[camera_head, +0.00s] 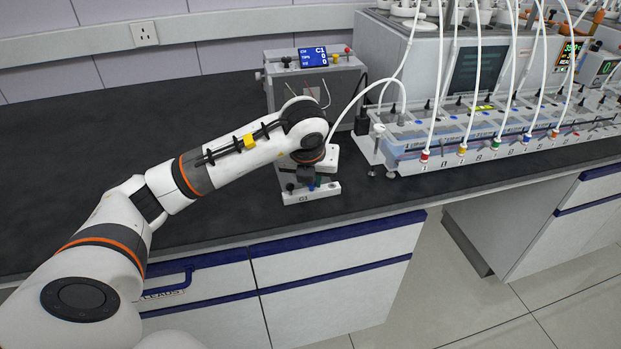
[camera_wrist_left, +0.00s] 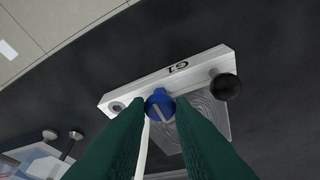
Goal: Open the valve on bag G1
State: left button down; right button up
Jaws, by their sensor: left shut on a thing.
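The blue valve (camera_wrist_left: 159,104), a round knob with a pale slot line across its face, sits at the edge of the white strip (camera_wrist_left: 190,72) marked G1. A grey, line-patterned bag (camera_wrist_left: 209,116) lies against that strip, partly hidden by my fingers. In the head view the G1 strip (camera_head: 312,193) lies near the bench's front edge. My left gripper (camera_wrist_left: 162,108) is shut on the blue valve, with one green finger on each side of it. In the head view my left gripper (camera_head: 307,174) points down over the strip and hides most of the bag. My right gripper is not in view.
A black knob (camera_wrist_left: 225,87) stands at one end of the strip. Behind my left wrist is a grey box with a C1 display (camera_head: 313,57). The bench's left side (camera_head: 90,140) is clear.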

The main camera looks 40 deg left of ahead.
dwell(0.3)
pick_arm(q)
jog(key=c, duration=1.3)
grip_release()
jog(key=shift+o, duration=0.2)
jog(key=p+v, duration=0.1)
jog(key=v, duration=1.1)
jog(key=shift+w+d, duration=0.1)
